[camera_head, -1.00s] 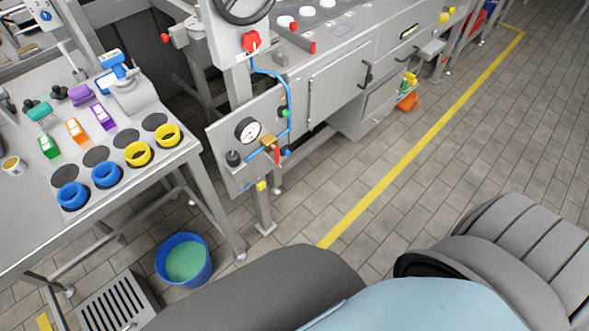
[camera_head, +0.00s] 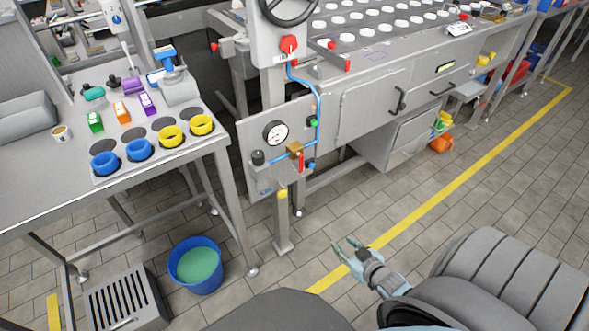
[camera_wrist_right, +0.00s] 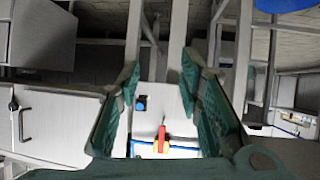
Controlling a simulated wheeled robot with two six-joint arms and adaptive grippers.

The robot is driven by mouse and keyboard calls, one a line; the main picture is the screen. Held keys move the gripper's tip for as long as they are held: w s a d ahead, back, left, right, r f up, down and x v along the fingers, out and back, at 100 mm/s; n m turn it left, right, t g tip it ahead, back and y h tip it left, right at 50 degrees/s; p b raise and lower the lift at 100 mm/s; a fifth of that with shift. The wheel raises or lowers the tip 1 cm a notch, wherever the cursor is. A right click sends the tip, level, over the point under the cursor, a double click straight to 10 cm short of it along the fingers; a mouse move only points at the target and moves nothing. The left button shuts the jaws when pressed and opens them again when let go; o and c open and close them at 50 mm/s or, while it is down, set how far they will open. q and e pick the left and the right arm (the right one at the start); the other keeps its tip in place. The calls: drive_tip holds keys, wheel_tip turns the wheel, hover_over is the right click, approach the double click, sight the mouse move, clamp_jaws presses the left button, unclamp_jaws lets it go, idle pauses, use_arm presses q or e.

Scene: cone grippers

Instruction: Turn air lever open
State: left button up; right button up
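The air lever (camera_head: 302,161) is a small red handle hanging down at the brass valve (camera_head: 294,148) on the grey air panel with a gauge. My right gripper (camera_head: 346,246) is low over the floor, right of and below the panel, apart from the lever. Its two green fingers, also seen in the right wrist view (camera_wrist_right: 159,88), are spread and empty. My left gripper is out of view.
A pressure gauge (camera_head: 276,133) and blue air hose (camera_head: 318,100) are on the panel. A steel post with a yellow part (camera_head: 283,193) stands below it. A table with blue and yellow rings (camera_head: 171,136) is left. A blue bucket (camera_head: 196,283) stands on the floor.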

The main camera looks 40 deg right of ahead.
drive_tip(key=w+d+r+t+b, duration=0.2)
drive_tip(key=w+r+t, duration=0.2)
drive_tip(key=w+r, duration=0.25)
drive_tip(key=t+y, duration=0.2)
approach(302, 165)
drive_tip(key=shift+n+h, duration=0.3)
drive_tip(key=w+b, duration=0.3)
drive_tip(key=w, duration=0.1)
drive_tip(key=w+b, duration=0.3)
drive_tip(key=w, duration=0.1)
drive_tip(key=shift+w+a+f, duration=0.1)
drive_tip(key=shift+w+f, duration=0.05)
drive_tip(key=shift+f, duration=0.05)
drive_tip(key=shift+w, duration=0.25)
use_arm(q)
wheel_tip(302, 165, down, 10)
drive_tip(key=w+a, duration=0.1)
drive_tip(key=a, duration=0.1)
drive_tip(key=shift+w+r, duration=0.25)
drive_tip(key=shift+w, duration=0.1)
use_arm(e)
clamp_jaws()
